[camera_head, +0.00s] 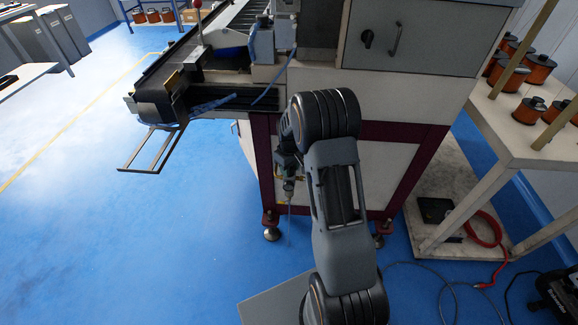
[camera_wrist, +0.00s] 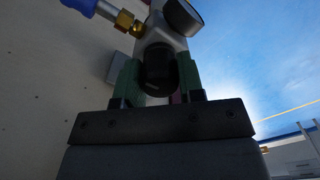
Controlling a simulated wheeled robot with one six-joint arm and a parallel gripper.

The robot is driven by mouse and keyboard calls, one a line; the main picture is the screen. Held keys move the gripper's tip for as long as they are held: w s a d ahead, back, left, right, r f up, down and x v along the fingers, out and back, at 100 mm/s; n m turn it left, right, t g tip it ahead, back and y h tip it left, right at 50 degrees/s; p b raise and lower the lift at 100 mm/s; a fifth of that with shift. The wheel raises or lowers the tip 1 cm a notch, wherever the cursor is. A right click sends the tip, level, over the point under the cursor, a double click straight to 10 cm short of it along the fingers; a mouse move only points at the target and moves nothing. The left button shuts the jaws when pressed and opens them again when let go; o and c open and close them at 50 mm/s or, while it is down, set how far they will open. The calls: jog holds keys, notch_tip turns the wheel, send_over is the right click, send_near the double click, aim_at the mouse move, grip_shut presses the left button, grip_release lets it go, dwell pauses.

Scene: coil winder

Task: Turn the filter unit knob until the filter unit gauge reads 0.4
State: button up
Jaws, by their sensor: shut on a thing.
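In the wrist view the filter unit (camera_wrist: 158,30) is a grey metal body on the machine's pale side. Its black knob (camera_wrist: 157,68) sits between the green fingers of my gripper (camera_wrist: 157,74), which is shut on it. The filter unit gauge (camera_wrist: 184,16) is a round dial in a dark rim at the top edge. It is seen at a steep angle and cut off, so its reading cannot be made out. In the head view my arm stands in front of the machine and hides most of the gripper area. The knob and gauge face cannot be made out there.
A brass fitting (camera_wrist: 127,22) with a blue hose end (camera_wrist: 82,5) joins the unit's left side. The machine (camera_head: 400,105) stands on dark red legs. A bench (camera_head: 515,140) with several orange coils is to the right. The blue floor (camera_head: 130,240) to the left is clear.

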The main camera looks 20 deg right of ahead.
jog(key=shift+w+n+p, duration=0.1)
jog(key=shift+n+p, duration=0.2)
jog(key=shift+n, duration=1.5)
jog(key=o, duration=0.9)
notch_tip(320, 180, up, 14)
jog(key=p, duration=0.3)
jog(key=shift+f, duration=0.1)
